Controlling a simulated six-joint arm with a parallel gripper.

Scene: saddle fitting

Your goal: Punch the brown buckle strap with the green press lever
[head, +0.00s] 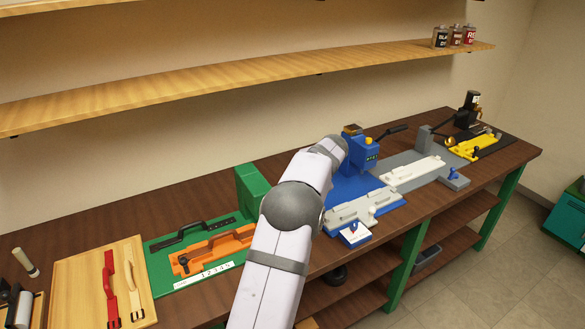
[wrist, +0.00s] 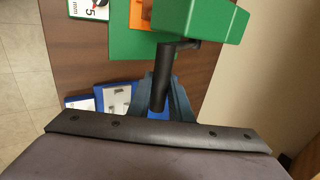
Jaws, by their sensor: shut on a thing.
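The green press (head: 248,190) stands at the back of a green base plate (head: 165,272), partly behind my arm in the head view. In the wrist view, the press head (wrist: 203,20) is at the top right, and its black lever (wrist: 163,72) extends down between my blue-grey fingers. My gripper (wrist: 160,98) is shut on the lever. My arm hides the gripper in the head view. An orange jig (head: 214,255) lies on the base plate, with dark parts on it. A dark strap-like piece (head: 188,234) lies behind it. I cannot clearly make out a brown buckle strap.
Left of the green plate, a wooden board (head: 75,275) holds a red strap (head: 108,290) and a cream strap (head: 134,292). A blue press (head: 358,152) and a grey station (head: 405,172) stand to the right. A shelf (head: 200,88) runs above the bench.

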